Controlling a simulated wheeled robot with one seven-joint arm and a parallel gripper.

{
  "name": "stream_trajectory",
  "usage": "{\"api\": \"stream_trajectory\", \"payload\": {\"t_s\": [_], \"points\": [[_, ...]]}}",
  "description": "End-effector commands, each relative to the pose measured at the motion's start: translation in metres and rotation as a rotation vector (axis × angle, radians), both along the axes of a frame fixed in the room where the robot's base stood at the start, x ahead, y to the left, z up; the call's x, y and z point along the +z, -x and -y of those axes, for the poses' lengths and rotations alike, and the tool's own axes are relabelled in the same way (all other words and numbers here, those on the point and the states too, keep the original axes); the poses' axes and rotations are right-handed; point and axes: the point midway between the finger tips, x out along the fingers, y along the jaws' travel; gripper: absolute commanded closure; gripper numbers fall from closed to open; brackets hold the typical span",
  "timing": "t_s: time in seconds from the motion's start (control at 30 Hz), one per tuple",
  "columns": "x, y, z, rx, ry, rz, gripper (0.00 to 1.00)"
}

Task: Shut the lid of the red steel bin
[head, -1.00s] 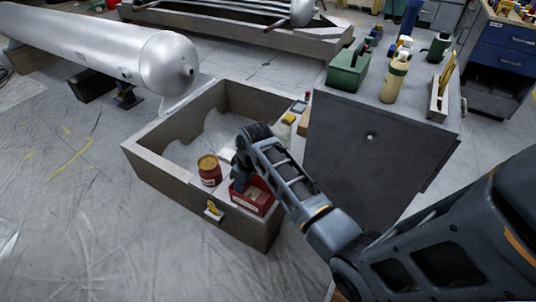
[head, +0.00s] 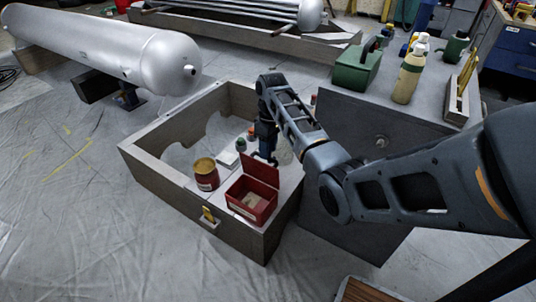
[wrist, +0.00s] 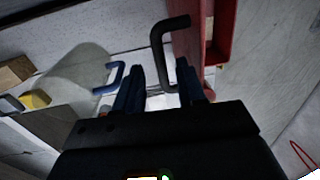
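The red steel bin (head: 252,204) stands in the front right of the wooden crate. Its lid (head: 262,171) stands up open at the bin's back edge. My gripper (head: 265,158) points down just behind the lid. In the wrist view my gripper (wrist: 160,72) has its two dark fingers apart. A dark U-shaped handle (wrist: 156,42) is on the red lid (wrist: 188,45), and its lower end shows between the fingers. I cannot tell whether a finger touches it.
The wooden crate (head: 150,165) also holds a red can (head: 205,177) with a yellowish top and small items. A grey cabinet (head: 345,125) stands close on the right, bearing a green toolbox (head: 357,70) and bottles. Open floor lies left. A blue hook-shaped piece (wrist: 112,76) shows beside the left finger.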

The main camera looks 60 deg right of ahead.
Motion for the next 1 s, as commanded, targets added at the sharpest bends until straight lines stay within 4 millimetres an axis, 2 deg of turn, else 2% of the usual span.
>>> {"api": "stream_trajectory", "payload": {"t_s": [0.03, 0.13, 0.47, 0.9, 1.0], "points": [[-0.008, 0.000, 0.000, 0.000, 0.000, 0.000, 0.60], [-0.015, 0.000, -0.001, -0.001, 0.000, 0.000, 0.60], [-0.019, 0.000, -0.002, -0.001, 0.001, 0.001, 0.60], [-0.018, 0.000, -0.002, -0.001, 0.001, 0.001, 1.00], [-0.018, 0.000, -0.002, -0.001, 0.001, 0.001, 1.00]]}}
